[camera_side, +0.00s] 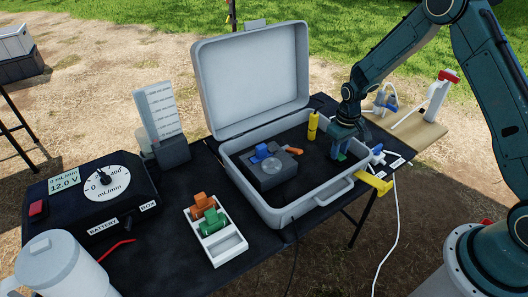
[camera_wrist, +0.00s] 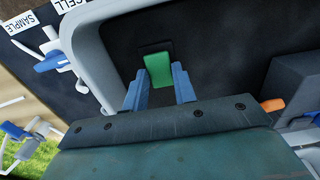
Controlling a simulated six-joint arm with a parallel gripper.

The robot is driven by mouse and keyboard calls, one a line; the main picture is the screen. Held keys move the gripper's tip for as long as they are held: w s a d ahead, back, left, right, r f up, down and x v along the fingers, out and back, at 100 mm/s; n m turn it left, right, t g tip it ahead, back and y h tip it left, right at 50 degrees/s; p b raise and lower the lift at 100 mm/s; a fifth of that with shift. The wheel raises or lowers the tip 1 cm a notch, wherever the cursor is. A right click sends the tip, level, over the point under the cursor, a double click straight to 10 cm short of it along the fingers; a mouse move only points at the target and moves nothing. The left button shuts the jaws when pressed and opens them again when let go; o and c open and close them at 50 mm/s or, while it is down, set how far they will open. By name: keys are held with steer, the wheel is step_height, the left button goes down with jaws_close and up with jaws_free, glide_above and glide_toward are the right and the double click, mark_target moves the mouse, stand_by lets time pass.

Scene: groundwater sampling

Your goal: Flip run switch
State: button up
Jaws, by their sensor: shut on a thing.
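A green lever (camera_wrist: 159,70) rises from a small dark base inside the grey case (camera_side: 231,155). It also shows in the side view (camera_side: 341,157), mostly hidden by my gripper. My gripper (camera_side: 338,152) points down into the right part of the case. In the wrist view its two blue fingers (camera_wrist: 160,82) stand on either side of the green lever, shut on it. A red switch (camera_side: 37,208) sits on the black control box (camera_side: 125,213) at far left, well away from my gripper. No lettering is readable beside the green lever.
The case lid (camera_side: 250,80) stands open behind. In the case are a grey block (camera_side: 275,175) with a blue knob and a yellow cylinder (camera_side: 313,125). Blue and yellow fittings (camera_side: 375,184) sit at its right rim. A white tray (camera_side: 228,245) holds orange and green clips.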

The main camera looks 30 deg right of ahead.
steer(key=shift+s+t, duration=0.2)
steer(key=shift+t, duration=0.4)
steer(key=shift+s+t, duration=0.15)
steer(key=shift+t, duration=0.35)
steer(key=o, duration=1)
steer(key=shift+r, duration=0.15)
step_height(320, 180, up, 13)
steer(key=s, duration=0.2)
steer(key=shift+s, duration=0.4)
